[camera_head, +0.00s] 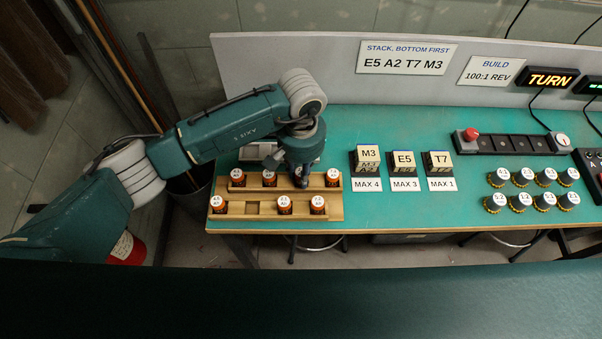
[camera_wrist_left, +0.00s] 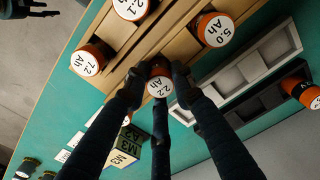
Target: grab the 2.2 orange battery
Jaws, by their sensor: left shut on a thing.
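The orange battery with a white top marked 2.2 Ah (camera_wrist_left: 160,87) shows in the left wrist view between the dark fingers of my left gripper (camera_wrist_left: 157,97). The fingers are shut on it, around its sides near the top. In the head view my left gripper (camera_head: 301,182) points down over the back row of the wooden rack (camera_head: 330,213), and it hides most of the held battery. I cannot tell whether the battery's base is clear of the rack. My right gripper is not in view.
Other orange batteries stand close by in the rack, including 5.0 Ah (camera_wrist_left: 215,30) and 2.1 Ah (camera_wrist_left: 130,6). One front slot (camera_head: 252,208) is empty. A grey tray (camera_wrist_left: 262,62) lies behind the rack. Labelled blocks (camera_head: 404,162) stand to the right, with clear bench between.

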